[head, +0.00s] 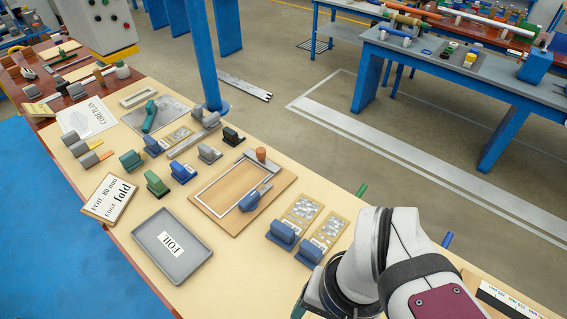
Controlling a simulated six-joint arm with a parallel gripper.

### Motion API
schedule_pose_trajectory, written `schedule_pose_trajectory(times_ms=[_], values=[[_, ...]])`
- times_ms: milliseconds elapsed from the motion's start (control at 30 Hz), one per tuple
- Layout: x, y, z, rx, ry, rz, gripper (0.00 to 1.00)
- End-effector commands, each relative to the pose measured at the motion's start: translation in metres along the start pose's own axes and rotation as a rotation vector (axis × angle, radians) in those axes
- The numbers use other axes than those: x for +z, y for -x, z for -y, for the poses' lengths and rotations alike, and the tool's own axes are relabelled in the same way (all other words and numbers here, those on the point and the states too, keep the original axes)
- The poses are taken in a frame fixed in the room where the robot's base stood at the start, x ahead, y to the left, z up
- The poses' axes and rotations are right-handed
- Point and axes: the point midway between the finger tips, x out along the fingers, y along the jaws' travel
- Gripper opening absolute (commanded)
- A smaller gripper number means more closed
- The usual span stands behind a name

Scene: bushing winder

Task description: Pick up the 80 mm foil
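A card (110,197) at the left edge of the bench reads "FOIL 80 mm EDGE fold". A grey tray (192,259) with a "FOIL" label stands in front of it; only the label shows in it. Two tan cards with silvery patches, one card (301,208) and another card (330,228), lie right of the middle with blue blocks at their near ends. Smaller similar cards lie farther back. I cannot tell which piece is the 80 mm foil. My arm comes in at the lower right; my gripper's fingertips are not in view.
A wooden board (220,213) with a metal frame and a blue block lies mid-bench. Green, blue and grey blocks stand behind it. A blue post (201,60) rises at the bench's far edge. Bare bench top shows between the tray and my arm.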

Motion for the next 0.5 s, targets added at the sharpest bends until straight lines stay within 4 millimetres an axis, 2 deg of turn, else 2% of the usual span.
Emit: schedule_pose_trajectory(times_ms=[167, 267, 367, 400, 500], values=[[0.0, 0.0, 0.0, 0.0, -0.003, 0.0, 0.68], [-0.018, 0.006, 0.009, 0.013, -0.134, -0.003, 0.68], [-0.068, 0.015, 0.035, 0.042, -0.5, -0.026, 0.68], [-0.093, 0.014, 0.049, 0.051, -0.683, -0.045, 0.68], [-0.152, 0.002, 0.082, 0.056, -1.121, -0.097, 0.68]])
